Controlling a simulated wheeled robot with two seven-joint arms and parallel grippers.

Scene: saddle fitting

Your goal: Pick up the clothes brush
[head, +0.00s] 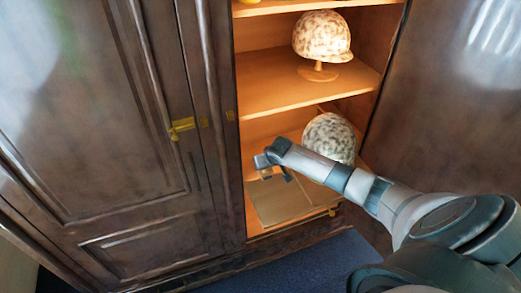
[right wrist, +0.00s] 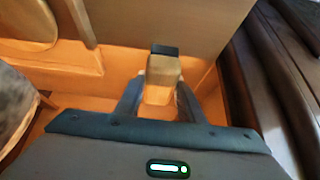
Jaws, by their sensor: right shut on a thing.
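The clothes brush (right wrist: 163,68) shows in the right wrist view as a small pale-brown block with a dark strip along its far edge. My right gripper (right wrist: 160,92) is shut on it, with one dark finger on each side. In the head view my right gripper (head: 272,165) is inside the lower compartment of the open cabinet, near its left side. The brush is small and mostly hidden there by the gripper. My left gripper is not in view.
A speckled helmet (head: 330,138) sits in the lower compartment just behind my right arm. Another speckled helmet (head: 321,36) stands on the shelf above (head: 290,88). A brown panel (head: 280,203) lies below the gripper. The closed left door (head: 100,110) and open right door flank the compartment.

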